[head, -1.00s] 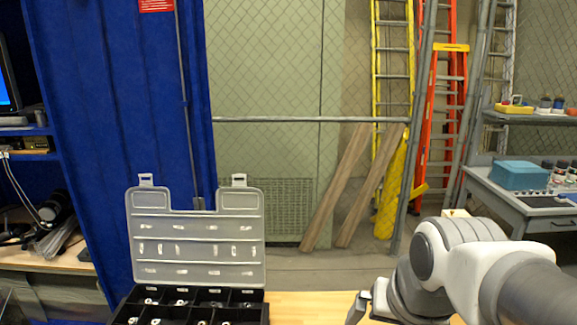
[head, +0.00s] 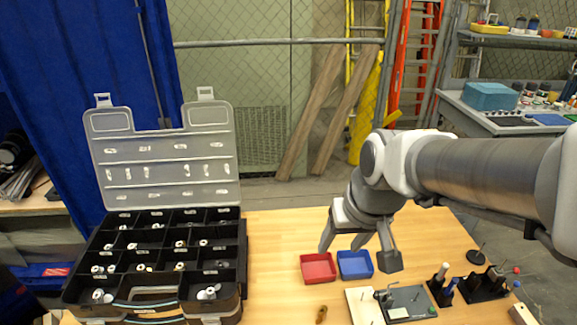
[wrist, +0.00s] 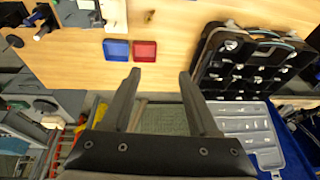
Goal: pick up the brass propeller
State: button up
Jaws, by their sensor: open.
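A small brass-coloured piece (head: 321,315), likely the brass propeller, lies on the wooden table near the bottom edge of the head view, in front of the red tray. Its shape is too small to make out well. In the wrist view a small dark golden spot (wrist: 148,16) near the top edge seems to be the same piece. My gripper (head: 357,253) is open and empty, its fingers pointing down and apart. It hangs above the table by the trays, beyond the brass piece. Both fingers of my gripper (wrist: 158,75) also show in the wrist view.
A red tray (head: 318,281) and a blue tray (head: 355,277) sit side by side. A black compartment case (head: 243,270) with its clear lid (head: 160,150) raised stands left. Right are a grey fixture (head: 408,296) and black tool holders (head: 484,287). Bare wood (head: 275,235) lies between case and trays.

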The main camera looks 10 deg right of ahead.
jog(key=w+f+g+h+b, duration=0.1)
jog(key=w+f+b, duration=0.2)
jog(key=f, duration=0.7)
jog(key=w+f+g+b, duration=0.1)
jog(key=w+f+b, duration=0.2)
jog(key=f, duration=0.7)
jog(key=b, duration=0.4)
send_over(323, 310)
jog(key=f, duration=1.2)
jog(key=shift+s+a, duration=0.35)
jog(key=shift+a, duration=0.05)
jog(key=f, duration=0.1)
jog(key=f+b, duration=0.1)
jog(key=f, duration=0.2)
jog(key=shift+d+f, duration=0.2)
jog(key=shift+d, duration=0.1)
jog(key=shift+w+f+b, duration=0.1)
jog(key=shift+f+b, duration=0.2)
jog(key=shift+f, duration=0.1)
grip_shut()
